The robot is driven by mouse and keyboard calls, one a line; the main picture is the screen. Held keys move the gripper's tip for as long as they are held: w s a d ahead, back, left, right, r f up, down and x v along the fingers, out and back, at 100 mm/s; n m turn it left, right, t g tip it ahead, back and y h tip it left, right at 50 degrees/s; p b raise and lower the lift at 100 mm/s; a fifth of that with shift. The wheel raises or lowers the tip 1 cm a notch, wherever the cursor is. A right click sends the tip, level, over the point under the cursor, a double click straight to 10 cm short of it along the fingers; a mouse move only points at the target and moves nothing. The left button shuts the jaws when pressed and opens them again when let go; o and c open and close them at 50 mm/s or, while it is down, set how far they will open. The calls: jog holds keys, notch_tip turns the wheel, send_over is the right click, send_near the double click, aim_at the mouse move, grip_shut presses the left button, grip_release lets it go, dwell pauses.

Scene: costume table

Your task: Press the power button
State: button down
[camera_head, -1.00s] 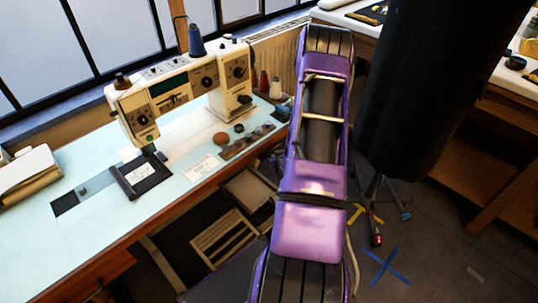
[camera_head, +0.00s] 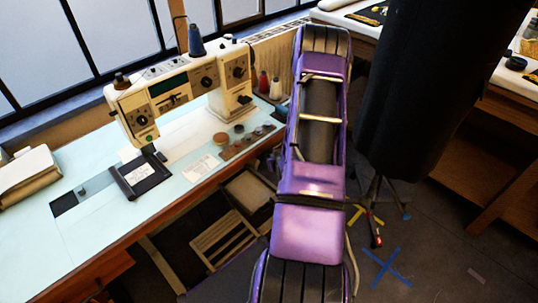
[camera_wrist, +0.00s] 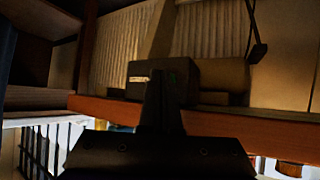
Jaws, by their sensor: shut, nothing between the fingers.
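A cream sewing machine (camera_head: 182,80) stands on the pale blue table. A small green button (camera_head: 149,137) shows low on the front of its left head; I take it for the power button. My purple and black arm reaches away to the right of the machine, and its gripper end cannot be made out in the head view. In the wrist view my gripper (camera_wrist: 160,85) is shut and empty, its dark fingers together. The button cannot be made out in the wrist view. I see no contact with the machine.
The pale blue table (camera_head: 105,225) holds a dark plate with a white label (camera_head: 140,176), a strip of small round items (camera_head: 248,141) and spools (camera_head: 276,87). A black dress form (camera_head: 420,90) stands right of my arm. A dark box (camera_wrist: 182,72) sits behind my fingers.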

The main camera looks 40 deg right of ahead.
jog(key=shift+w, duration=0.15)
jog(key=shift+s, duration=0.9)
jog(key=shift+s, duration=0.1)
jog(key=s, duration=0.2)
jog(key=s+b, duration=0.1)
jog(key=s, duration=0.2)
jog(key=shift+s+d, duration=0.3)
jog(key=shift+s, duration=0.1)
jog(key=shift+r, duration=0.1)
